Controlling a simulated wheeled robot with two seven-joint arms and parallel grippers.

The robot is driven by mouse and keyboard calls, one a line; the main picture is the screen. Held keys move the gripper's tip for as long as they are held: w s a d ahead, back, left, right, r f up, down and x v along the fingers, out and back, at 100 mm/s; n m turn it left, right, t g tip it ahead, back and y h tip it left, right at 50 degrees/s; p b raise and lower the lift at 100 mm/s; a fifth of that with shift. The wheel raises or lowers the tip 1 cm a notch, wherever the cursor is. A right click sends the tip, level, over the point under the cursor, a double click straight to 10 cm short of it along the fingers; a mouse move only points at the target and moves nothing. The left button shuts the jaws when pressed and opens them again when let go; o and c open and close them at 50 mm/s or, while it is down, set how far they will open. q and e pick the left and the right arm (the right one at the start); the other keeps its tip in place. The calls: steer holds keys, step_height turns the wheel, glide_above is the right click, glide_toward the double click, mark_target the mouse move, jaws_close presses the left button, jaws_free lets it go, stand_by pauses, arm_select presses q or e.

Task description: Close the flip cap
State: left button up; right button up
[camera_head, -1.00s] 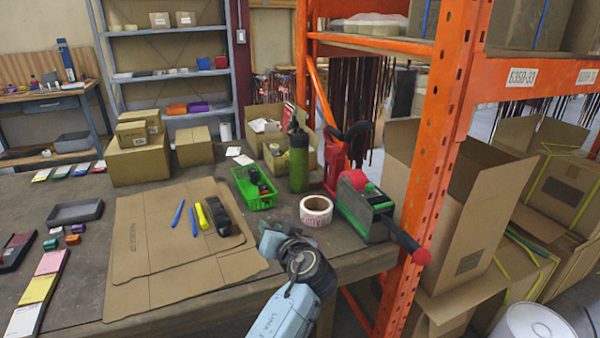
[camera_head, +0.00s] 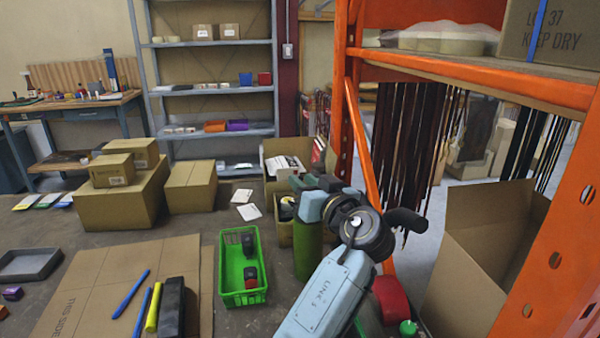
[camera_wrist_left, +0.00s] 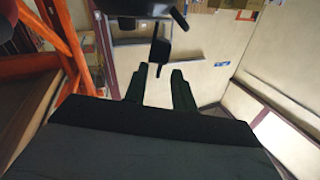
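The green bottle (camera_head: 308,250) stands on the table behind my left arm. Its upper part and cap are hidden by my arm and gripper in the head view, so I cannot tell how the cap sits there. My left gripper (camera_head: 318,184) is at the bottle's top. In the left wrist view its two dark fingers (camera_wrist_left: 160,78) are apart with nothing between them. A dark tab (camera_wrist_left: 160,50) hangs just beyond the fingertips, below a larger dark shape; I cannot tell for sure that it is the flip cap. My right gripper is in neither view.
A green basket (camera_head: 224,265) with small items stands left of the bottle. A red tool part (camera_head: 390,297) and a black handle (camera_head: 407,220) are close right of my arm. An orange rack post (camera_head: 550,240) stands further right. Cardboard boxes (camera_head: 120,205) stand at back left.

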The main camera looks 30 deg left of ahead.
arm_select(q)
steer(key=shift+x, duration=2.1)
steer(key=shift+w, duration=0.1)
jaws_close()
